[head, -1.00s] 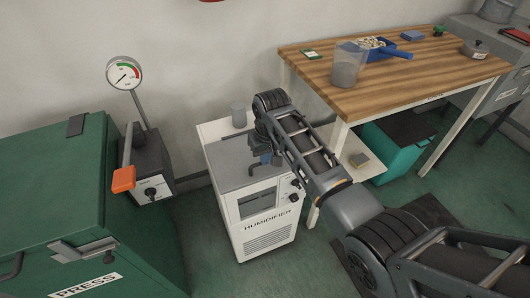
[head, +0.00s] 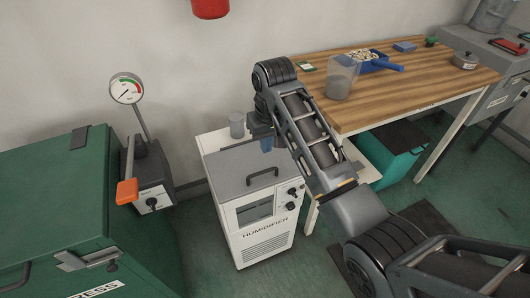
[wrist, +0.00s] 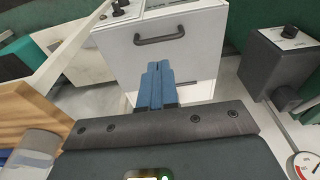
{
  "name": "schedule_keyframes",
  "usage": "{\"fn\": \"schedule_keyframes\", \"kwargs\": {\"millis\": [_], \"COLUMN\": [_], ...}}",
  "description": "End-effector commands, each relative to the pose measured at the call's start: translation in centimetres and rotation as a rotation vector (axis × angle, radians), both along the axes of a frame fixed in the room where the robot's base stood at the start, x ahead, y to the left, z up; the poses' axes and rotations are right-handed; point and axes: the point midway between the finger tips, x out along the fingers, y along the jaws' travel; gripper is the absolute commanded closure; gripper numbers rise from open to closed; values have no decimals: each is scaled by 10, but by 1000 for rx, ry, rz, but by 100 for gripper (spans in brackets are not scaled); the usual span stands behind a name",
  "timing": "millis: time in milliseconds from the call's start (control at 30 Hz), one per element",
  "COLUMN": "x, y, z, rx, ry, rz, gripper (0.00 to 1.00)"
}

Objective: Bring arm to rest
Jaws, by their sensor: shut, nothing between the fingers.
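My gripper (wrist: 160,82) is shut and empty, its blue fingers together in the wrist view. In the head view my gripper (head: 266,144) hangs from my arm above the back of the humidifier (head: 262,215), a white cabinet with a grey lid. The fingers are apart from the lid handle (head: 262,177), which also shows beyond the fingertips in the wrist view (wrist: 158,39). My arm reaches in from the lower right of the head view, and its links partly cover the wooden table.
A green press (head: 60,200) stands at the left, beside a control box with an orange-handled lever (head: 127,191) and a gauge (head: 126,89). The wooden table (head: 410,99) at right bears a clear container (head: 341,78) and a blue scoop (head: 376,62). A grey cup (head: 237,125) stands behind the humidifier.

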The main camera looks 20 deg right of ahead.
Motion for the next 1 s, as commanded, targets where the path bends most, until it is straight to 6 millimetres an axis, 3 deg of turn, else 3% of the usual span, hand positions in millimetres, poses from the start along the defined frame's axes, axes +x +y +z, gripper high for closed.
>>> {"fn": "schedule_keyframes", "kwargs": {"millis": [267, 367, 467, 700, 833, 1000], "x": [-2, -8, -21, -81, -120, -175], "y": [0, 2, 7, 22, 27, 30], "z": [9, -1, -24, -93, -117, -134], "rx": [0, 5, 16, 53, 67, 78], "ry": [0, -11, -46, -207, -298, -418], "rz": [0, 1, 3, -3, -11, -25], "gripper": [100, 100, 100, 100, 100, 100]}}
